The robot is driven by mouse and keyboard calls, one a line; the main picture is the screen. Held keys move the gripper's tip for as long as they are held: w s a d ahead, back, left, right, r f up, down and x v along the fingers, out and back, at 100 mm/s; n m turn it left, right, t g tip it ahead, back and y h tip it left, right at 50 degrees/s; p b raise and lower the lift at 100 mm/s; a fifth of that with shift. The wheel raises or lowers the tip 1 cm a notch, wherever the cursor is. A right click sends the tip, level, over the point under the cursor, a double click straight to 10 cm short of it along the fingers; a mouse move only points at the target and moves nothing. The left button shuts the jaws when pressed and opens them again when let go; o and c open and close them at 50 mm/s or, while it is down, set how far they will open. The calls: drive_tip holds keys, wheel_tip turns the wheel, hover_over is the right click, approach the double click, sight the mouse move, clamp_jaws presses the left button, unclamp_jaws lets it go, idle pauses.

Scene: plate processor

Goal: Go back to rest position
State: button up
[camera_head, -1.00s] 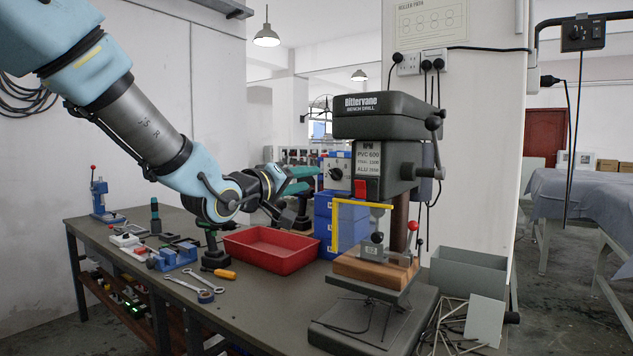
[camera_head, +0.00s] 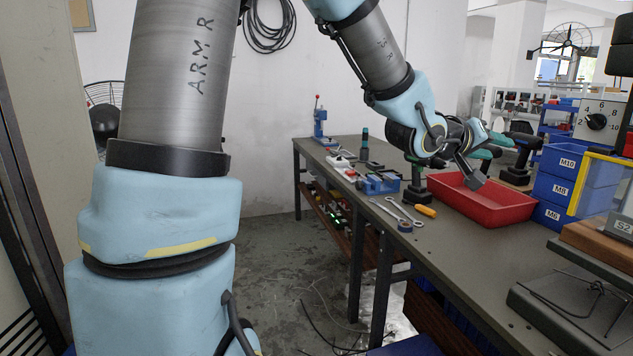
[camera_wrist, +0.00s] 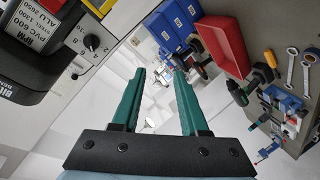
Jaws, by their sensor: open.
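My gripper shows in the wrist view (camera_wrist: 159,74) with its two green fingers apart and nothing between them. In the head view my gripper (camera_head: 492,146) is raised in the air, and in the picture it appears over the back of the red tray (camera_head: 512,207) on the workbench; its fingertips are hard to make out there. My arm reaches down to it from the top of the picture. The wrist view is tilted and shows the red tray (camera_wrist: 229,51) beyond the right finger.
Blue bins (camera_head: 551,214) stand right of the tray. The bench drill is cut off at the right edge; its dial panel (camera_wrist: 88,43) is close at upper left in the wrist view. A blue vise (camera_head: 380,184) and wrenches lie on the bench (camera_head: 470,247). Cables lie on the floor.

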drive_tip(key=w+a+f+n+y, duration=0.1)
drive_tip(key=w+a+f+y, duration=0.2)
drive_tip(key=a, duration=0.4)
drive_tip(key=w+a+f+y, duration=0.1)
drive_tip(key=a+f+y, duration=0.2)
drive_tip(key=a+f, duration=0.3)
drive_tip(key=w+a+f+n+y, duration=0.1)
drive_tip(key=w+a+f+y, duration=0.15)
drive_tip(key=a, duration=0.55)
drive_tip(key=s+a+f+g+y, duration=0.1)
drive_tip(key=s+a+f, duration=0.1)
drive_tip(key=s+a, duration=0.2)
drive_tip(key=s+a+f+g+y, duration=0.2)
drive_tip(key=s+a+f, duration=0.1)
drive_tip(key=a, duration=0.7)
drive_tip(key=s+a+f+n+g+y+p, duration=0.1)
drive_tip(key=s+a+f+g+y, duration=0.1)
drive_tip(key=s+a, duration=0.3)
drive_tip(key=a, duration=0.3)
drive_tip(key=shift+s+f, duration=0.3)
drive_tip(key=shift+f, duration=0.1)
drive_tip(key=shift+d, duration=0.1)
